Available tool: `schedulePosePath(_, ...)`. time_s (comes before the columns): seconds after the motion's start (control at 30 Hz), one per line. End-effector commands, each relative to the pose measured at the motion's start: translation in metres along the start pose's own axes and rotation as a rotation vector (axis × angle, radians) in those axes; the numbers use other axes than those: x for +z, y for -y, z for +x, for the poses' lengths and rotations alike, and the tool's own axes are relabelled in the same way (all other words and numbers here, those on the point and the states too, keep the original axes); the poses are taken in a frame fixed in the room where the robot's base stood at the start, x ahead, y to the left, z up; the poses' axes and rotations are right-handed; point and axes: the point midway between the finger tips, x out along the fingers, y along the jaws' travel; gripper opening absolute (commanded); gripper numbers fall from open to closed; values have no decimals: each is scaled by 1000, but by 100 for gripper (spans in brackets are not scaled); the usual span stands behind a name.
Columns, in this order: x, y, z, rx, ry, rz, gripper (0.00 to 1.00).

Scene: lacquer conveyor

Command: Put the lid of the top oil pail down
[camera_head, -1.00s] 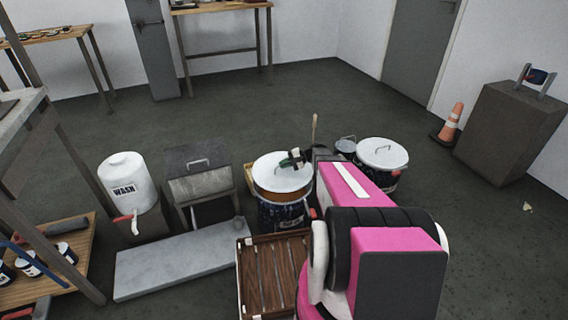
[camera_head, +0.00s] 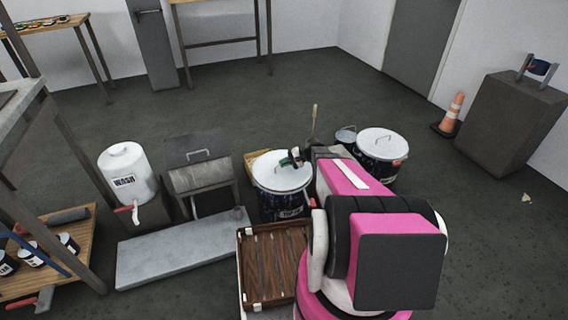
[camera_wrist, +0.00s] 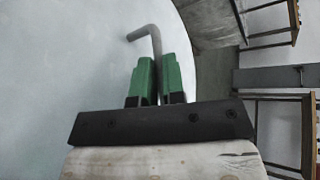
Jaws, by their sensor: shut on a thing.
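The white round lid (camera_head: 278,180) sits over the mouth of the dark labelled pail (camera_head: 270,207) in the head view, with no clear gap showing between lid and rim. My gripper (camera_head: 291,157) is at the lid's bent metal handle, its green fingers shut on it. In the wrist view, the green fingers of my gripper (camera_wrist: 160,82) are closed around the grey handle (camera_wrist: 148,36), and the pale lid (camera_wrist: 70,65) fills the left side. The far side of the pail and part of its right are hidden by the lid and my arm.
A second lidded pail (camera_head: 381,172) stands right of my arm, with a small pail (camera_head: 346,134) beside it. A slatted wooden tray (camera_head: 275,262) is in front. A white wash container (camera_head: 127,172) and a grey bin (camera_head: 199,172) are left. Open floor lies behind.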

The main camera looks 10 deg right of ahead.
Motion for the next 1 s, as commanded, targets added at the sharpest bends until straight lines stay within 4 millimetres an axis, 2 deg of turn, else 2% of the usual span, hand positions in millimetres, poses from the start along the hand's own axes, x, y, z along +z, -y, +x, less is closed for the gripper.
schedulePosePath(0.73,-4,-9,4,-1,0,0,0)
schedulePosePath(0.77,-4,-9,4,-1,0,0,17)
schedulePosePath(0.83,-4,-9,4,-1,0,0,39)
schedulePosePath(1.0,-4,-9,4,0,0,0,40)
